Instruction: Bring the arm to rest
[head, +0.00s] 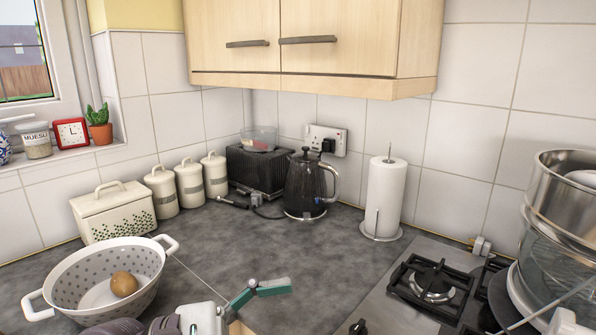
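My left gripper (258,289) reaches in from the lower left, its pale body and teal finger parts low over the grey worktop (235,245). Nothing is seen held in it. Its finger parts overlap in this view, so I cannot tell whether it is open or shut. It is to the right of a white colander (60,292) and apart from it. A brown egg (123,284) lies in the colander. My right gripper is not clearly in view; a pale part at the lower right edge cannot be made out.
A gas hob (375,307) and stacked steel and glass pots (560,205) stand at the right. A black kettle (304,185), toaster (258,170), paper roll (385,195) and white canisters (190,184) line the back. The worktop's middle is clear. A wall cupboard (340,40) hangs above.

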